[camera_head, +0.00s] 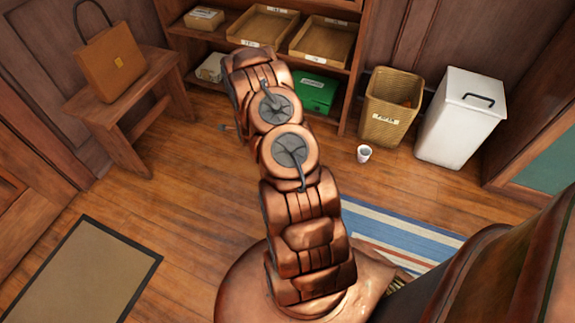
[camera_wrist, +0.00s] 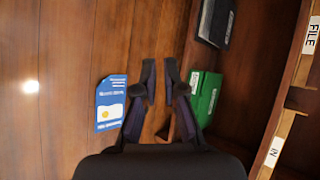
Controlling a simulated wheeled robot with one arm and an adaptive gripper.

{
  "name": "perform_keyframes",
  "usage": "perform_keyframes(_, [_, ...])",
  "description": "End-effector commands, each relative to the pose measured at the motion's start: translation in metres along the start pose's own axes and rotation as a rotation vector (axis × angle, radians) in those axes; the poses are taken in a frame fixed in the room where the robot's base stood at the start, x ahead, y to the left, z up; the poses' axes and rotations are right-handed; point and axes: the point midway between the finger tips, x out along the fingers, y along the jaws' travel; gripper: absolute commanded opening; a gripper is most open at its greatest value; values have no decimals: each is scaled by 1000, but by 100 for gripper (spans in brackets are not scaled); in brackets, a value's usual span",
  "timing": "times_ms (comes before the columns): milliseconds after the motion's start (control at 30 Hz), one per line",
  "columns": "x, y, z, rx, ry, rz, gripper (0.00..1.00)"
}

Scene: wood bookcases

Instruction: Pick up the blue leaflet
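The blue leaflet (camera_wrist: 111,103) lies on the wooden floor in the wrist view, left of my gripper (camera_wrist: 160,76). It has a white panel with a yellow round spot and white lettering. My gripper's two dark fingers are apart with bare floor showing between them, and nothing is held. The left finger is close to the leaflet's right edge in the picture; I cannot tell the height between them. In the head view my arm hides the gripper, and I cannot make out the leaflet clearly.
A wooden shelf unit with trays (camera_head: 263,26) and a green box (camera_head: 315,92) stands ahead. A wooden bench (camera_head: 135,112) with a brown bag (camera_head: 111,65) is left. A wicker basket (camera_head: 391,106), white bin (camera_head: 460,117) and cup (camera_head: 364,153) are right. Floor left of the leaflet is clear.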

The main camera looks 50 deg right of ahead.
Motion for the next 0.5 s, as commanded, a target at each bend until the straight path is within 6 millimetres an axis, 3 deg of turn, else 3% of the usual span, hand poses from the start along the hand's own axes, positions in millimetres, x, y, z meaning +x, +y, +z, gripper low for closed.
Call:
perform_keyframes(33, [19,21,-15,52,0,-20,9])
perform_keyframes(200, [56,62,-51,234,-17,-101,9])
perform_keyframes(500, [102,139,-110,552,-72,-243,9])
